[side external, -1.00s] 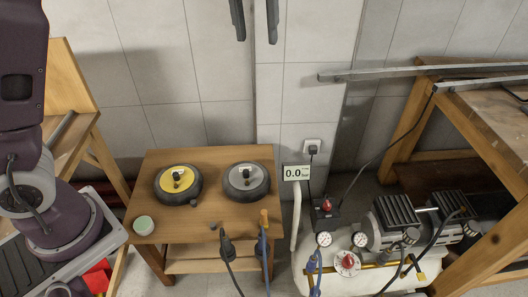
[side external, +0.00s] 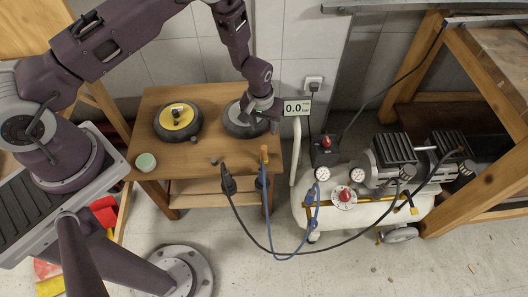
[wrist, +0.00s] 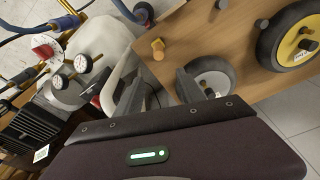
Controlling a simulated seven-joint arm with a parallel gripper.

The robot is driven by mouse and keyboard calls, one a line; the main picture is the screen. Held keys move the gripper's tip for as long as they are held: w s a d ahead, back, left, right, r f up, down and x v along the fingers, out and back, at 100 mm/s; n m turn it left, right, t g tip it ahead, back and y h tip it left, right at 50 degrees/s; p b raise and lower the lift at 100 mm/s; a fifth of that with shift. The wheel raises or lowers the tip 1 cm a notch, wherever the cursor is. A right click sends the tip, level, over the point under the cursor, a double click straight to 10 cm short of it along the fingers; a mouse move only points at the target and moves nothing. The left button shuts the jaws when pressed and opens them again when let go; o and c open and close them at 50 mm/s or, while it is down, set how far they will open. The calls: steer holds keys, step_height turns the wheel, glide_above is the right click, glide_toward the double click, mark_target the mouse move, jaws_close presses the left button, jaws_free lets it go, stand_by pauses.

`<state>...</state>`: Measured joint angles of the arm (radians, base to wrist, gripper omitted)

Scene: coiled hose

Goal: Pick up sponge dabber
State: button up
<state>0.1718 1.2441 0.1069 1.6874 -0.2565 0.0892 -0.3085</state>
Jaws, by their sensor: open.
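A small tan-orange piece (side external: 264,154) stands at the table's front right edge, and it shows as a blocky orange head in the wrist view (wrist: 158,47). It may be the sponge dabber, but I cannot tell for sure. A round pale green-topped pot (side external: 145,162) sits at the table's front left corner; I cannot tell whether it holds a sponge. My gripper (side external: 260,115) is over the right side of the table, partly covering the grey wheel. In the wrist view my gripper (wrist: 158,90) has its fingers apart with nothing between them, and the orange piece is beyond them.
On the wooden table (side external: 215,100) lie a yellow-hubbed wheel (side external: 178,121) and a grey wheel (side external: 236,124). Black and blue hoses hang at the front. A compressor (side external: 375,195) stands right. The table's middle is mostly clear.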

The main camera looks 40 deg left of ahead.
mark_target(264, 153)
steer(key=f, duration=1.6)
steer(key=shift+w+a, duration=0.1)
steer(key=shift+w, duration=0.1)
jaws_close()
